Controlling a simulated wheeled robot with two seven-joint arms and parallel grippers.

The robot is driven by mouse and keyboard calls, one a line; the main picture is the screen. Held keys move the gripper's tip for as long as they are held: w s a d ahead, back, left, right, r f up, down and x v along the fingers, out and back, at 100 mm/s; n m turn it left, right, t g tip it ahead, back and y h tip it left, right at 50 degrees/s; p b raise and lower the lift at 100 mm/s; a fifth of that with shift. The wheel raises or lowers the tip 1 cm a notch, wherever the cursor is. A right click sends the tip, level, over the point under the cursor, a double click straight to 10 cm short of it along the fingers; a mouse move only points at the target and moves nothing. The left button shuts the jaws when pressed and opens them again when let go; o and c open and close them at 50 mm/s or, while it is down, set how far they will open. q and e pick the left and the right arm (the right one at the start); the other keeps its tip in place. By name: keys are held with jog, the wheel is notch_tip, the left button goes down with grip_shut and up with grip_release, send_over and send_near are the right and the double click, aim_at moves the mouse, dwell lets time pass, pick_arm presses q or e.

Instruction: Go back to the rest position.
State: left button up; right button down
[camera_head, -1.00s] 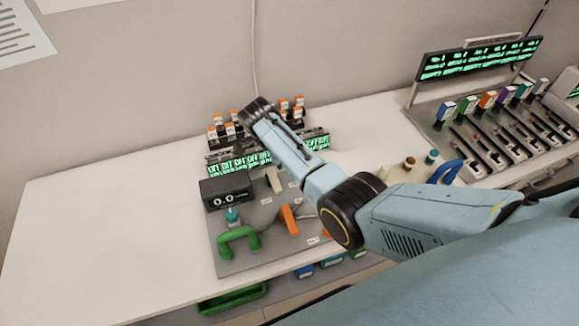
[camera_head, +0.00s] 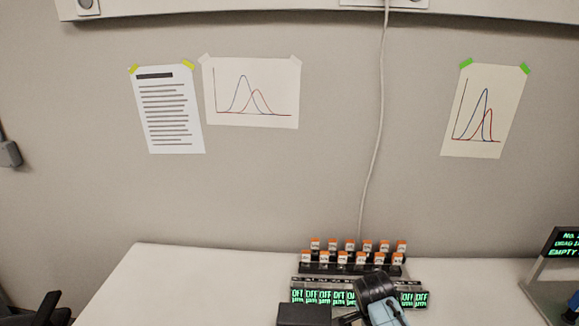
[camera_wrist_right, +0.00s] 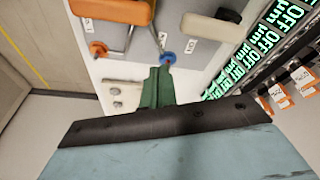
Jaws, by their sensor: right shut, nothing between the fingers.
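My right arm stands at the bottom centre of the head view. Its black wrist joint and light blue link are in front of the row of green displays. My right gripper (camera_wrist_right: 157,88) shows in the right wrist view with its dark green fingers together and empty. I cannot tell how far the fingers are from the panel.
Orange-capped bottles (camera_head: 349,257) stand in a rack behind the green OFF displays (camera_head: 322,297). A dark box (camera_head: 304,315) is at the bottom edge. Another display unit (camera_head: 560,285) stands at right. The white table (camera_head: 190,280) is bare at left. A black object (camera_head: 40,312) shows at lower left.

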jog(key=s+r+n+t+y, duration=0.25)
jog(key=s+n, duration=0.55)
jog(key=s, duration=0.5)
jog(key=s+r+n+t+y, duration=0.1)
jog(key=s+r+n, duration=0.3)
jog(key=s+n, duration=0.65)
jog(key=s+f+m+g+b, duration=0.15)
jog(key=f+b, duration=0.25)
jog(key=f, duration=1.1)
jog(key=s+f+m+b, duration=0.1)
jog(key=s+f+b, duration=0.2)
jog(key=f, duration=1.3)
jog(key=s+d+f+b, duration=0.1)
jog(key=s+f+b, duration=0.2)
jog(key=s+f, duration=0.5)
jog(key=s+d+f+g+b, duration=0.1)
jog(key=s+f+b, duration=0.3)
jog(key=s+f, duration=0.4)
notch_tip(320, 180, down, 6)
jog(key=shift+d+r+n+g, duration=0.15)
jog(key=shift+d+n+g, duration=0.1)
jog(key=shift+n+g, duration=0.05)
